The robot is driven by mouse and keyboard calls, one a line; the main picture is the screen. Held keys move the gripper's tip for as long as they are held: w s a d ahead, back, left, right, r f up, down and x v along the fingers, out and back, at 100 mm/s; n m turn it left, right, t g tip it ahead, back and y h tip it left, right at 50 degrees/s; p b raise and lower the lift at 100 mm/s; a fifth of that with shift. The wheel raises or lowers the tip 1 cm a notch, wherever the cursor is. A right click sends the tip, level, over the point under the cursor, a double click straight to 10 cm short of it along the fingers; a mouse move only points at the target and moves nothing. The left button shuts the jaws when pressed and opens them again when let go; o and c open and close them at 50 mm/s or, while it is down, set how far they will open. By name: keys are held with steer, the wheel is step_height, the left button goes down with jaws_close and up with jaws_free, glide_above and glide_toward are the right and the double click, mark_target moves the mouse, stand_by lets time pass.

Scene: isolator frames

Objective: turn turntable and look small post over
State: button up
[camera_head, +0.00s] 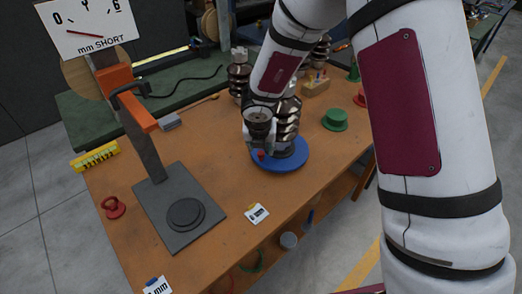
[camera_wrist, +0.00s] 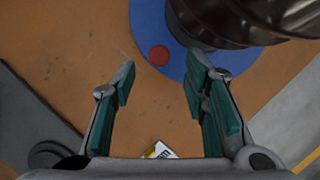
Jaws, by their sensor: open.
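The blue turntable (camera_head: 290,163) lies on the brown bench; it also shows at the top of the wrist view (camera_wrist: 150,20). A dark brown ribbed post (camera_head: 288,118) stands upright on it, and its lower part fills the top right of the wrist view (camera_wrist: 250,20). A red round knob (camera_wrist: 159,55) sits near the turntable's edge. My gripper (camera_wrist: 161,66) is open and empty, its teal-padded fingers either side of the knob in the wrist view. I cannot tell whether they touch it. In the head view my wrist hides part of the turntable and post.
A gauge stand with an orange arm (camera_head: 138,108) and grey base (camera_head: 160,215) stands at left. Other ribbed posts (camera_head: 239,72) stand behind. A green capped piece (camera_head: 335,120) is at right. A small card (camera_head: 257,214) lies near the front edge. Bare bench lies between stand and turntable.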

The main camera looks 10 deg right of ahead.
steer(key=v, duration=0.7)
steer(key=shift+r, duration=0.2)
steer(key=s+a+r+n+t+y, duration=0.1)
steer(key=s+r+n+t+y, duration=0.15)
steer(key=r+n, duration=0.8)
steer(key=s+a+r+n+t+y, duration=0.1)
steer(key=r+n+t+y, duration=0.15)
steer(key=r+n, duration=0.85)
steer(key=s+d+n+g+h, duration=0.1)
steer(key=s+d+n, duration=0.3)
steer(key=s, duration=0.4)
steer(key=s+d+n+g+h, duration=0.1)
steer(key=s+d+n, duration=0.4)
steer(key=s+n, duration=0.2)
steer(key=s+d+r+n+g+h, duration=0.1)
steer(key=s+d+n, duration=0.3)
steer(key=s, duration=0.4)
steer(key=shift+s+d+n+g+h, duration=0.2)
steer(key=shift+s+n+g+h, duration=0.3)
steer(key=shift+n, duration=0.35)
